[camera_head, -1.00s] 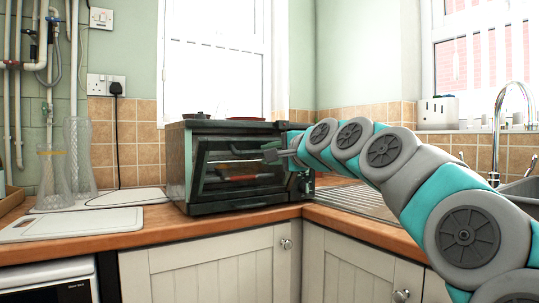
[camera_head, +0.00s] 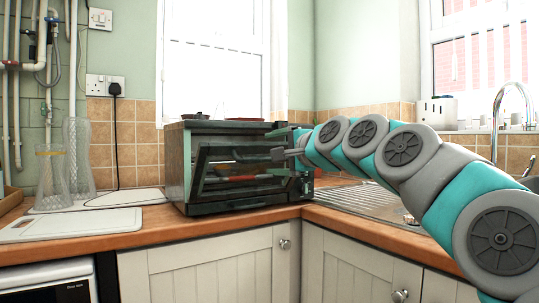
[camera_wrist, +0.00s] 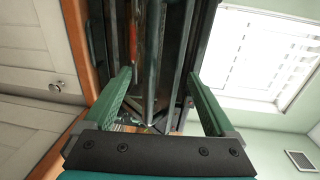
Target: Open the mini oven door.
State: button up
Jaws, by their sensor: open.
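The mini oven (camera_head: 240,205) is a dark box on the wooden counter, near the corner. Its glass door (camera_head: 225,172) is partly open, its top edge tilted outward from the body, with a gap above it. A reddish item (camera_head: 240,178) shows behind the glass. My gripper (camera_head: 276,154) is at the right part of the door's upper edge. In the wrist view, its two green fingers (camera_wrist: 160,88) are spread apart, with the dark oven front (camera_wrist: 150,60) between and beyond them. Whether they touch the door is unclear.
Small dishes (camera_head: 245,120) sit on the oven top. A metal sink drainer (camera_head: 365,203) is at the right. White cabinets (camera_head: 210,265) stand below.

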jog(key=v, duration=0.7)
jog(key=shift+s+d+f, duration=0.15)
jog(key=shift+s+f, duration=0.15)
jog(key=shift+f, duration=0.05)
dwell(1.1)
jog(key=s+f+n+g+h, duration=0.15)
jog(key=s+f, duration=0.25)
jog(key=f, duration=0.5)
jog(key=s+f+n+g+h, duration=0.1)
jog(key=s+f+n+g, duration=0.3)
jog(key=f, duration=0.5)
jog(key=s+f+n+g+h, duration=0.2)
jog(key=s+f, duration=0.3)
jog(key=f, duration=0.4)
jog(key=s+d+f+n+g+h, duration=0.2)
jog(key=s+d+f+g, duration=0.2)
jog(key=s+f, duration=0.7)
jog(key=s+d+f+n+g+h, duration=0.1)
jog(key=s+d+f+g+h, duration=0.2)
jog(key=s+d+f, duration=0.5)
jog(key=s+f+g, duration=0.1)
jog(key=s+f, duration=0.2)
jog(key=s, duration=0.4)
jog(key=shift+s+n, duration=0.3)
jog(key=shift+n, duration=0.05)
jog(key=shift+d, duration=0.1)
jog(key=shift+c, duration=0.2)
